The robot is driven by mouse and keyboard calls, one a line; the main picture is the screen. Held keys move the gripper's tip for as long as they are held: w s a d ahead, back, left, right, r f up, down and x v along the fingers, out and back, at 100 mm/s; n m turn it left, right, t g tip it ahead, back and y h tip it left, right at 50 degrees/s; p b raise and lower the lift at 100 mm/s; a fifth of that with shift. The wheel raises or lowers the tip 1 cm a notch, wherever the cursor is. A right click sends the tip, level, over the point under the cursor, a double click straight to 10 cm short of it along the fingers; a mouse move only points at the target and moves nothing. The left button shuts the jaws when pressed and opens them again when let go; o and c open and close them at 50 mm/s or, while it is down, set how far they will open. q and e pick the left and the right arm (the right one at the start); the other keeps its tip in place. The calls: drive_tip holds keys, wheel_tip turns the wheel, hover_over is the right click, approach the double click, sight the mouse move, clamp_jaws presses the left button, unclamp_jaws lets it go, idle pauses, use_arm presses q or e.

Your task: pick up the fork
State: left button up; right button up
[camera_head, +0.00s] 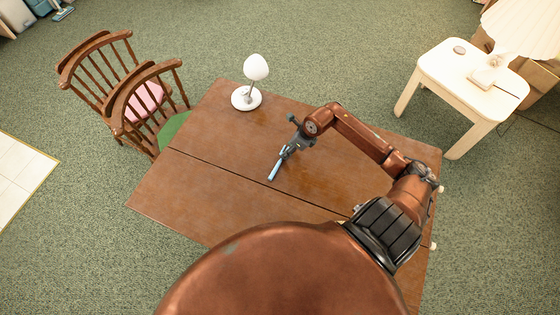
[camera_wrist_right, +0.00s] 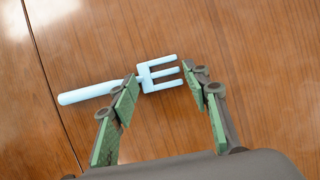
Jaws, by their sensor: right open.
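A light blue fork (camera_head: 274,170) lies on the brown wooden table (camera_head: 215,130), close to the seam across its top. In the right wrist view the fork (camera_wrist_right: 95,92) lies with its handle to the left and its tines to the right. My right gripper (camera_head: 284,154) is at the tine end of the fork. In the right wrist view its fingers (camera_wrist_right: 163,84) are apart, one by the fork's neck and one just beyond the tine tips. I cannot tell whether they touch it. My left gripper is not in view.
A white lamp (camera_head: 247,98) stands at the table's far left corner. Wooden chairs (camera_head: 135,95) stand at the table's left side. A cream side table (camera_head: 450,65) with a lamp is at the upper right. The table's left part is clear.

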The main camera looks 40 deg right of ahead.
drive_tip(key=shift+w+f, duration=0.1)
drive_tip(key=shift+f, duration=0.15)
drive_tip(key=shift+a, duration=0.1)
drive_tip(key=c, duration=0.6)
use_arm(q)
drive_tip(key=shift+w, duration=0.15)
use_arm(e)
drive_tip(key=shift+r, duration=0.1)
